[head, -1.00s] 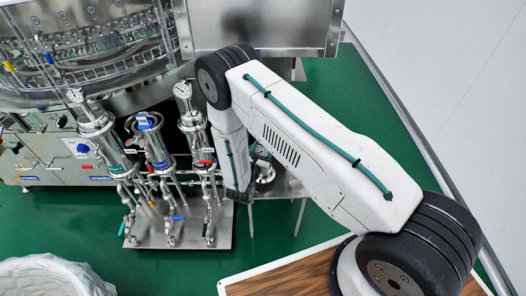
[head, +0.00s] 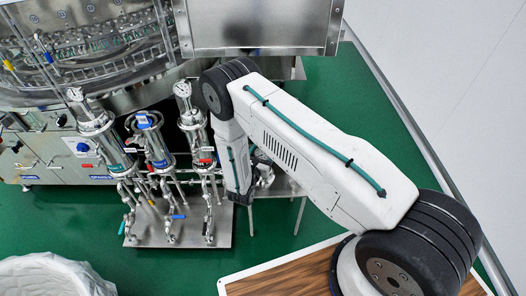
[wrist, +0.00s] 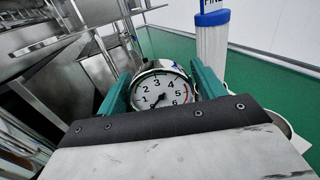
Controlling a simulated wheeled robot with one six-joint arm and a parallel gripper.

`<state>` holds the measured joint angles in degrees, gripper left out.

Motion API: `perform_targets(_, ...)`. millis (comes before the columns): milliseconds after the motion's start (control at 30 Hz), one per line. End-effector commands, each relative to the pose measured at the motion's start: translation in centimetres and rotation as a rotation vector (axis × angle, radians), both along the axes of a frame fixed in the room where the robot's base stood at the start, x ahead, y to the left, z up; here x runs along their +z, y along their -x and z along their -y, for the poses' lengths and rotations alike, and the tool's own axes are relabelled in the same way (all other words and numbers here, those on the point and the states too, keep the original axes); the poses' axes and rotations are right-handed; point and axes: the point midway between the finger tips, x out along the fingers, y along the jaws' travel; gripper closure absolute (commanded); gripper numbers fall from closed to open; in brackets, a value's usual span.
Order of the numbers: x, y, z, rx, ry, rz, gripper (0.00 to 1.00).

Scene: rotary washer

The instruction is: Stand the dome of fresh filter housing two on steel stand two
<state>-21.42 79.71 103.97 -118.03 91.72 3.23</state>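My gripper shows in the wrist view (wrist: 162,88) with one teal finger on each side of a steel dome (wrist: 160,65). The fingers appear to be closed against its sides. A round white dial with black numbers on the dome faces the wrist camera. The lower part of the dome is hidden behind the gripper body. In the head view my arm hides most of the gripper.
Steel filter housings (head: 97,123) with gauges, pipes and valves stand on a steel base plate (head: 180,240) to the left. A white cartridge with a blue top (wrist: 212,40) stands right of the dome. A rotary washer (head: 90,45) fills the back left. Green floor (head: 330,130) is clear at right.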

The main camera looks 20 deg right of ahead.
Motion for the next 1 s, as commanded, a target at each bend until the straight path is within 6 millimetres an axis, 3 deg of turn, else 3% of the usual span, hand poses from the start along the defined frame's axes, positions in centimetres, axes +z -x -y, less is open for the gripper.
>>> perform_targets(433,0.2,0.7,-0.7,0.004,-0.001,-0.001,0.26)
perform_targets(800,0.2,6.4,-5.7,0.006,0.000,0.000,0.26)
perform_targets(1000,0.2,8.5,-7.4,0.003,0.001,-0.001,0.26)
